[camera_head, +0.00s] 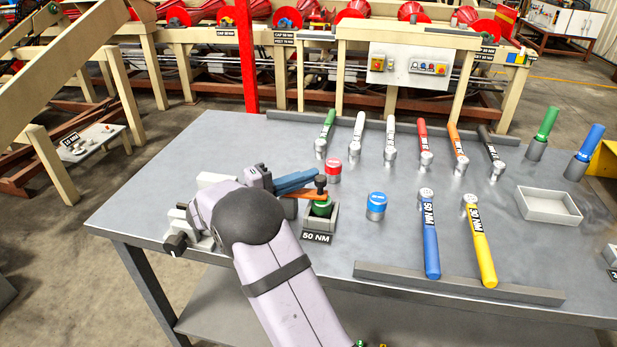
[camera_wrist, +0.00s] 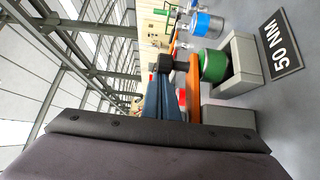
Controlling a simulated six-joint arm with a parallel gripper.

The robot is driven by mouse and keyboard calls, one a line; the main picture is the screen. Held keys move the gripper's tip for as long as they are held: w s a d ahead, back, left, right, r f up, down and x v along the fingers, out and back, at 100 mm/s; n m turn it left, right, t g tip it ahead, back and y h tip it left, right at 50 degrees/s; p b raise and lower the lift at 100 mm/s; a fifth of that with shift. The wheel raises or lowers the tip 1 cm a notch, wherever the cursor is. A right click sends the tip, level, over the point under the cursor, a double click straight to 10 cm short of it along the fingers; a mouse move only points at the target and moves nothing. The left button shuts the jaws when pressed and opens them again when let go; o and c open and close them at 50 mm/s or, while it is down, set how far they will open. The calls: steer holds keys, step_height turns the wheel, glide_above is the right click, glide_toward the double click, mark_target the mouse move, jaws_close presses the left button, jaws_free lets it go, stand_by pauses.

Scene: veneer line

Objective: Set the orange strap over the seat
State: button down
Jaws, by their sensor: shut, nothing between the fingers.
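The seat is a grey block (camera_head: 334,222) marked 50 NM, and it also shows in the wrist view (camera_wrist: 244,66). A green cylinder (camera_head: 321,208) stands in it and also shows in the wrist view (camera_wrist: 213,66). The orange strap (camera_head: 305,194) lies across the green cylinder's top; in the wrist view the strap (camera_wrist: 194,92) runs between the cylinder and a black knob (camera_wrist: 166,63). My gripper (camera_head: 316,176) is shut and empty, its blue fingers (camera_wrist: 164,97) with tips at the knob. I cannot tell whether they touch it. My arm hides the strap's left end.
A red-capped cylinder (camera_head: 333,170) and a blue-capped cylinder (camera_head: 376,206) stand nearby. Several coloured torque tools lie at the back, with a blue one (camera_head: 430,235) and a yellow one (camera_head: 479,240) in front. A white tray (camera_head: 548,205) sits at right. Low rails edge the table.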

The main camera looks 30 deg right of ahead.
steer(key=a+b, duration=0.1)
steer(key=a, duration=0.5)
steer(key=shift+a, duration=0.35)
